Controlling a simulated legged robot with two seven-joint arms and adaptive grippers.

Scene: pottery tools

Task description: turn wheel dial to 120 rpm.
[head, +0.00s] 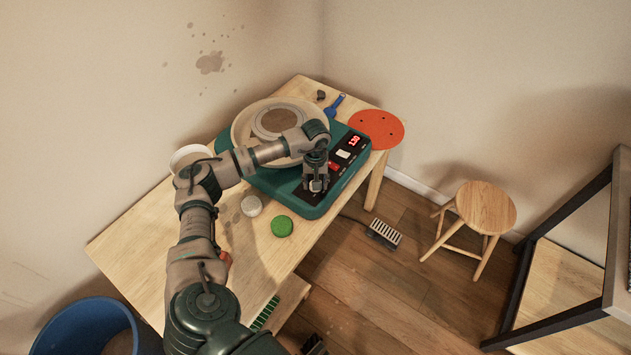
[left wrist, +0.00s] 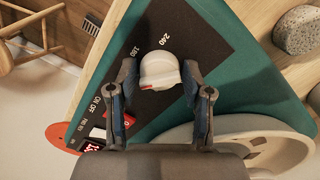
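The pottery wheel (head: 330,196) has a green base, a pale round basin and a dark control panel. Its red display (head: 354,140) seems to read 130, though the digits are small. The white dial (left wrist: 160,70) has a red mark on its near edge, with the printed numbers 180 and 240 beside it. My left gripper (head: 316,184) points down at the panel and hides the dial in the head view. In the left wrist view its two fingertips (left wrist: 160,76) stand on either side of the dial and appear to touch it. My right gripper is not in view.
The wheel stands on a wooden table (head: 130,240). A green disc (head: 282,226), a pale round lump (head: 251,206) and an orange bat (head: 378,128) lie near it. A stool (head: 486,206), a floor pedal (head: 383,233) and a blue bucket (head: 80,325) stand around the table.

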